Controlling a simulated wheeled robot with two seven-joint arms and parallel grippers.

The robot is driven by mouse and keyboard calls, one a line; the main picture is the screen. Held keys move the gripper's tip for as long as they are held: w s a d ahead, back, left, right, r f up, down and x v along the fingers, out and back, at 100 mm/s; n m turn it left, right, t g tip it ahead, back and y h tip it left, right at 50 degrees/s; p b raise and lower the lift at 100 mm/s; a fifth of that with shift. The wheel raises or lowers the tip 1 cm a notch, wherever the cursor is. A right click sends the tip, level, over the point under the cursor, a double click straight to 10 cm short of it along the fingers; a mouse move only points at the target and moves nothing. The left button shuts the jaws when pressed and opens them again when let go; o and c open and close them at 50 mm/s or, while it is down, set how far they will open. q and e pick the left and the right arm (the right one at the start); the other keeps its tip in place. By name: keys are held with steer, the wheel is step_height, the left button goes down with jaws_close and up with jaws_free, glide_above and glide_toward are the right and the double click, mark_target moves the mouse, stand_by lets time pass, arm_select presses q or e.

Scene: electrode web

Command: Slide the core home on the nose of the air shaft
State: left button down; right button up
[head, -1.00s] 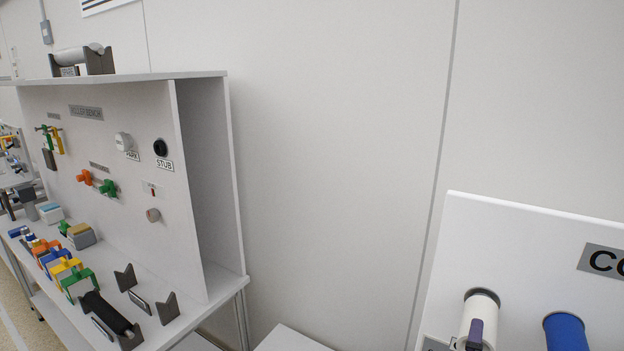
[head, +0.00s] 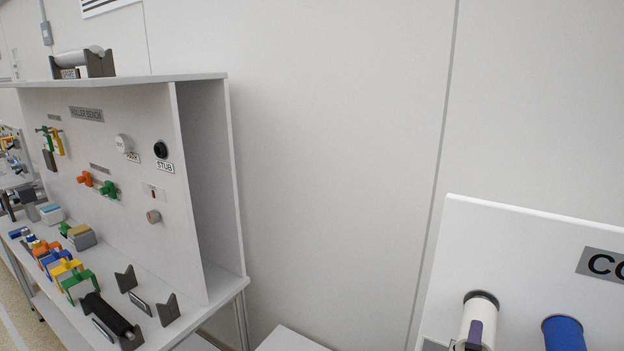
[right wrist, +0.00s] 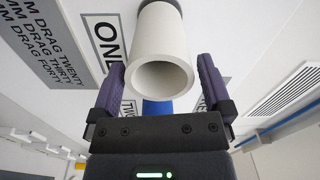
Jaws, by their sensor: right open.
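A white hollow core (head: 478,318) sticks out from a white board at the lower right of the head view. In the right wrist view the white core (right wrist: 160,40) shows its open end toward the camera, and a dark mount shows behind it. My right gripper (right wrist: 162,88) is open, with one purple finger on each side of the core and narrow gaps visible. One purple finger also shows at the core in the head view. I cannot make out the air shaft in these views. My left gripper is not in view.
A blue core (head: 565,333) sits beside the white one on the board (head: 520,240); part of it shows below the white core in the right wrist view (right wrist: 157,107). A roller bench (head: 150,230) with coloured blocks, knobs and a black roller stands at the left. Bare wall lies between.

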steer(key=shift+p, duration=0.3)
stand_by(0.4)
jaws_close()
steer(key=p+v, duration=0.1)
steer(key=v, duration=0.5)
steer(key=shift+p, duration=0.3)
stand_by(1.1)
